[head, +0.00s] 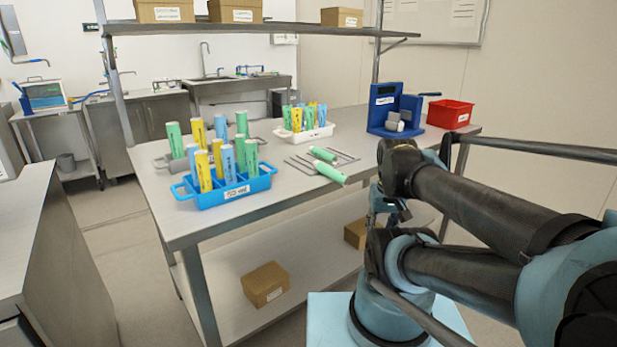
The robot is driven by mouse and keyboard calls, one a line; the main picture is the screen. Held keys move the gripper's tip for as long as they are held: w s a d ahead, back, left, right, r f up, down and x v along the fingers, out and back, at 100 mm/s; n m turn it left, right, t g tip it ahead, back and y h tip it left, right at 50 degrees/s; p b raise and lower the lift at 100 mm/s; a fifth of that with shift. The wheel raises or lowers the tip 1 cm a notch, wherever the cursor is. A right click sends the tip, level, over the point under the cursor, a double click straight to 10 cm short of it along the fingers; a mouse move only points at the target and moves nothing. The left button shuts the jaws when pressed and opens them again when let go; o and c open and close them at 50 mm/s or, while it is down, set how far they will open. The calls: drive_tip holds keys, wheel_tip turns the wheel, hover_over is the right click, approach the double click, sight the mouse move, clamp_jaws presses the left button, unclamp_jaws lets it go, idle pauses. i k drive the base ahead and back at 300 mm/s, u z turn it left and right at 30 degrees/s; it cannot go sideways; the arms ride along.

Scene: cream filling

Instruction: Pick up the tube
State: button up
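Two green tubes lie on their sides on a flat wire rack (345,158) on the table: a nearer tube (331,173) and a farther tube (322,155). Several green, yellow and blue tubes stand upright in a blue rack (236,193) labelled on its front. More tubes stand in a grey rack behind it and in a white rack (320,132) farther back. My gripper (394,212) hangs at the end of my folded arm, right of the lying tubes and apart from them. Its fingers are small and partly hidden, so its opening is unclear.
A blue device (385,105) and a red bin (451,114) stand at the table's back right. A shelf (240,28) with cardboard boxes spans above. Another box (265,284) sits on the lower shelf. The table's front right is mostly clear.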

sight(342, 180)
drive_tip(key=u, duration=0.95)
drive_tip(key=k, duration=1.55)
drive_tip(key=z, duration=1.3)
